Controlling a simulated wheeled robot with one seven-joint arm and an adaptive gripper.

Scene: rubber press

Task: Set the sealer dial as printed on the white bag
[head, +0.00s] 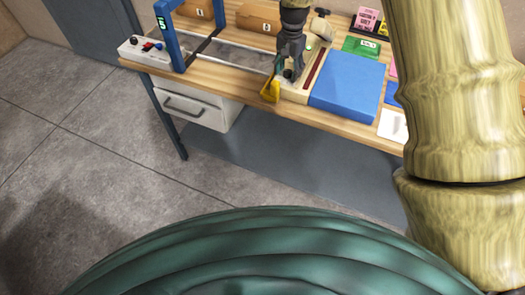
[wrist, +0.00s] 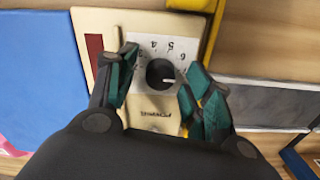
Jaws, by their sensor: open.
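The sealer (head: 313,70) is a cream box with a dark red strip on the bench. In the wrist view its dial (wrist: 160,74) is a dark round knob on a white numbered plate (wrist: 150,46), seen upside down, with a label below it. The knob's white mark points right and slightly down in that view. My gripper (wrist: 158,80) is open, its green-padded fingers on either side of the dial; contact cannot be told. In the head view my gripper (head: 287,73) hides the dial. A white flat item (head: 393,124) at the bench's right may be the bag; no print is readable.
A blue slab (head: 348,86) lies right of the sealer, with a green packet (head: 361,47) behind. A yellow part (head: 270,91) is at the sealer's left. A blue frame (head: 172,36) and a grey control box (head: 145,49) stand left. Pale arm links block the right.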

